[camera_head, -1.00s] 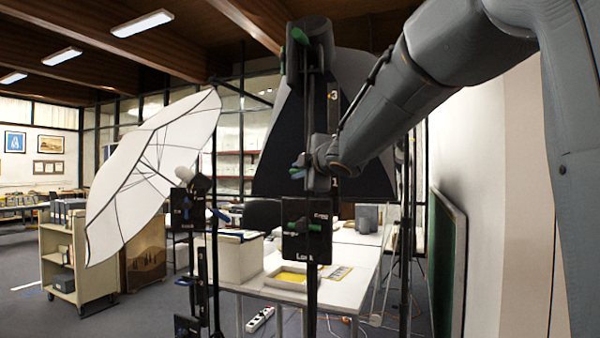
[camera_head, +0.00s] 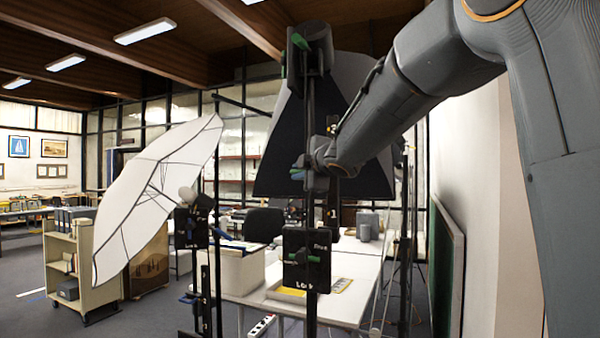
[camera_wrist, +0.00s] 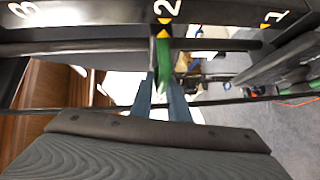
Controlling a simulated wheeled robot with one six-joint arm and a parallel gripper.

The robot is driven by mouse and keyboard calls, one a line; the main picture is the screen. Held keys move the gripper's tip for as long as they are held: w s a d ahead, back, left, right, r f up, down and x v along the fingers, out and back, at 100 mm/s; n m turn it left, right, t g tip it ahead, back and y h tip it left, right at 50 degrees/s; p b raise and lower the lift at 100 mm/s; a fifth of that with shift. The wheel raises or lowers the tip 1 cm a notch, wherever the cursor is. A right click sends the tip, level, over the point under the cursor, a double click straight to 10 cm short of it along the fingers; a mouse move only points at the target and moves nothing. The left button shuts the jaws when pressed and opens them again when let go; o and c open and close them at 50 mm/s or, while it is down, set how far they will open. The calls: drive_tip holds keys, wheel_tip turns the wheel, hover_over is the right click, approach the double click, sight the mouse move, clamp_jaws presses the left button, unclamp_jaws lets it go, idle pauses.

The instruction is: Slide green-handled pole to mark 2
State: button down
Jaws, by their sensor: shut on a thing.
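My gripper (camera_wrist: 162,100) is shut on the green handle (camera_wrist: 181,105) of the pole, which shows between its two bluish fingers in the wrist view. In the wrist view a dark scale bar has marks 3, 2 and 1 from left to right. Mark 2 (camera_wrist: 167,8) is straight above the handle, and two yellow pointers there meet tip to tip, in line. A lock plate (camera_head: 306,272) with a green lever sits lower on the pole.
The softbox (camera_head: 352,165) hangs around the pole top. A white umbrella (camera_head: 150,205) on a second stand with a blue lever is at left. A white table (camera_head: 345,305) stands behind. A green board (camera_head: 446,265) leans at the right wall. A trolley (camera_head: 85,265) is far left.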

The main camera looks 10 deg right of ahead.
drive_tip(key=shift+f, duration=0.1)
drive_tip(key=c, duration=1.8)
unclamp_jaws()
drive_tip(key=v, duration=0.8)
drive_tip(key=shift+d, duration=0.1)
